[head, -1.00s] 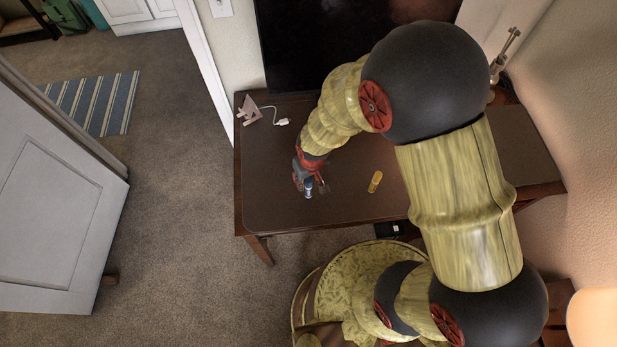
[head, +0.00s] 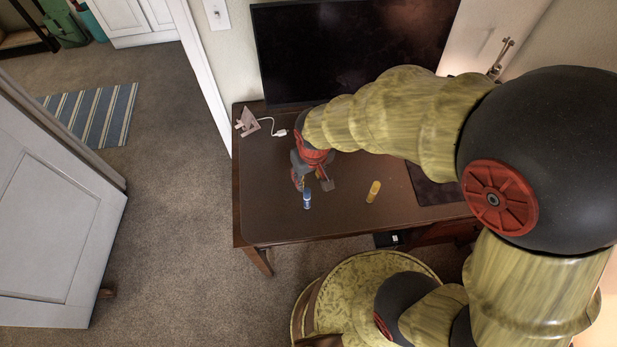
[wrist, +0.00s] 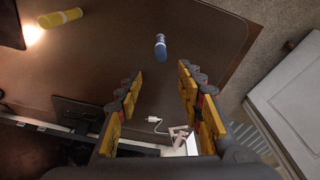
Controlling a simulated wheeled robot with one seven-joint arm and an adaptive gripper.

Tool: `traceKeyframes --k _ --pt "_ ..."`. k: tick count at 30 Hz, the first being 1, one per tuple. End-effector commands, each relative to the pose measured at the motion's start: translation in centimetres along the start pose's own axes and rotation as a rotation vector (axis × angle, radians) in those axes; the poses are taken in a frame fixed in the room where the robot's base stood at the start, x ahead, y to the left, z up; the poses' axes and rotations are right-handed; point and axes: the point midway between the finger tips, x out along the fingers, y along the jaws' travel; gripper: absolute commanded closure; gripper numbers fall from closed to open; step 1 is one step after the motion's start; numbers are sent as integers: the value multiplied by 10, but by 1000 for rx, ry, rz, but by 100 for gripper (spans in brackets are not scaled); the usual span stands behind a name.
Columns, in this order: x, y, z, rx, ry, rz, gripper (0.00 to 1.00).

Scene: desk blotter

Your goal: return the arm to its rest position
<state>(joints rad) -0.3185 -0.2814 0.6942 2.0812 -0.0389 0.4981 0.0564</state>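My gripper (head: 313,186) is above the left part of the desk blotter (head: 270,215). In the wrist view its two fingers (wrist: 160,74) are spread wide apart with nothing between them, so it is open and empty. A small blue cylinder with a pale end (head: 307,198) stands on the blotter just in front of the gripper. It also shows beyond the fingertips in the wrist view (wrist: 161,46), clear of both fingers. My arm is bent, its large elbow at the right of the head view.
A yellow cylinder (head: 373,191) is on the blotter to the right of the blue one. A white cable (head: 271,124) and a pale angular stand (head: 250,123) are at the desk's back left. Floor left of the desk is clear.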

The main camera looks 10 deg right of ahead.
Motion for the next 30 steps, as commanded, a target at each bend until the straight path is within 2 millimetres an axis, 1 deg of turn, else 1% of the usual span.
traceKeyframes --k 23,26,28,29,30 --pt "0 0 1 -2 -4 0 62" --pt "1 0 10 -7 -35 1 62" --pt "2 1 24 -10 -73 2 62" --pt "0 1 31 -11 -91 2 62" --pt "-8 1 39 -13 -108 1 62"
